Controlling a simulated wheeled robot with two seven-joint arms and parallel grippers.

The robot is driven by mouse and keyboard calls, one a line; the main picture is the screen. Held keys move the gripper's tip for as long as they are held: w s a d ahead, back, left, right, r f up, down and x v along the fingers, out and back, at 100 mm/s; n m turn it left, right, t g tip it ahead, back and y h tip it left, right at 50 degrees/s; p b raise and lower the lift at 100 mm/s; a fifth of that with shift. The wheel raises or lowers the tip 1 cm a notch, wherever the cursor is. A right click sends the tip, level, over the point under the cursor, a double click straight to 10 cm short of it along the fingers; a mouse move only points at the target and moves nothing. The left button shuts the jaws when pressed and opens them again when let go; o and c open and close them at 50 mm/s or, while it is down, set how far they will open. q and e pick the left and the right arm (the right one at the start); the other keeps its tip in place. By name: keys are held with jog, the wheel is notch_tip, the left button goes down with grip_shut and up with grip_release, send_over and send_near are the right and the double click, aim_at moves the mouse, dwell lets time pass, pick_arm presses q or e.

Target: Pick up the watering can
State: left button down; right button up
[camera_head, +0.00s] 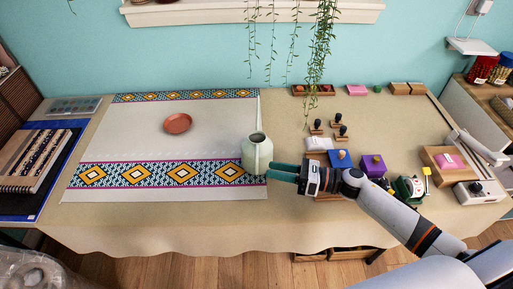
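The pale green watering can (256,153) stands upright on the table near the front right corner of the patterned cloth. Its long thin spout points up and away toward the wall. My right gripper (270,172) comes in from the right, with its teal fingertips at the lower right side of the can. The two fingers lie close together in this view. I cannot tell whether they touch the can or hold part of it. My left gripper is not in view.
The patterned cloth (130,140) carries a terracotta saucer (177,123). Right of the can are stamps (341,132), a blue block (340,159), a purple block (373,165) and a green-and-white item (409,188). Vines (321,45) hang behind. A notebook (36,157) lies left.

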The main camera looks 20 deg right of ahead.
jog(key=p+x, duration=0.2)
jog(key=x, duration=0.6)
jog(key=shift+w+d+f, duration=0.2)
jog(key=shift+w, duration=0.05)
grip_shut()
jog(key=shift+r, duration=0.1)
dwell(1.0)
